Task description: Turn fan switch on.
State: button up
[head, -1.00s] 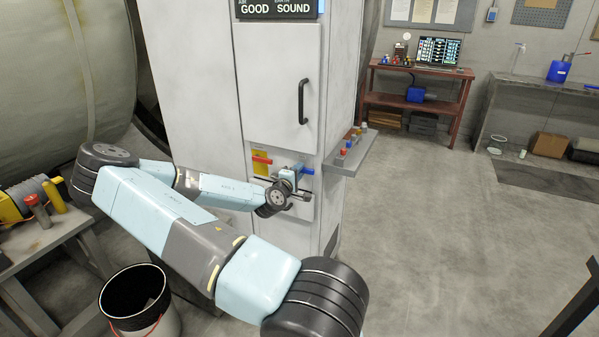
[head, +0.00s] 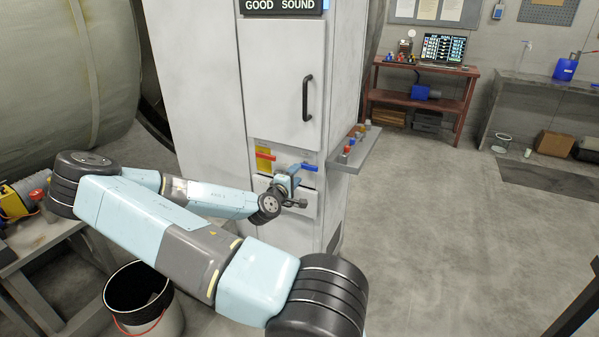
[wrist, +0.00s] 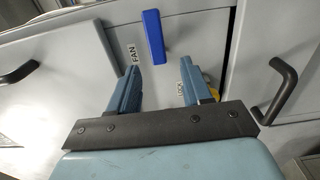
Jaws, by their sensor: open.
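The fan switch is a blue lever (wrist: 153,37) on the grey cabinet front, with a "FAN" label beside it in the wrist view. In the head view the blue lever (head: 309,167) sits low on the white cabinet, right of a red lever (head: 265,156). My gripper (wrist: 160,68) is open and empty. Its two blue fingers point at the panel, and the lever shows beyond and between their tips, apparently not touched. In the head view my gripper (head: 288,176) is just left of the blue lever and partly hidden by my wrist.
A "LOCK" label (wrist: 183,90) lies by the right finger, with a yellow part (wrist: 212,94) partly hidden behind it. Black door handles (wrist: 283,90) flank the panel. A grey shelf (head: 357,155) with small items juts from the cabinet's right side. Open floor lies to the right.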

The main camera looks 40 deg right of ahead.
jog(key=v, duration=0.8)
jog(key=shift+a, duration=0.25)
jog(key=shift+f, duration=0.1)
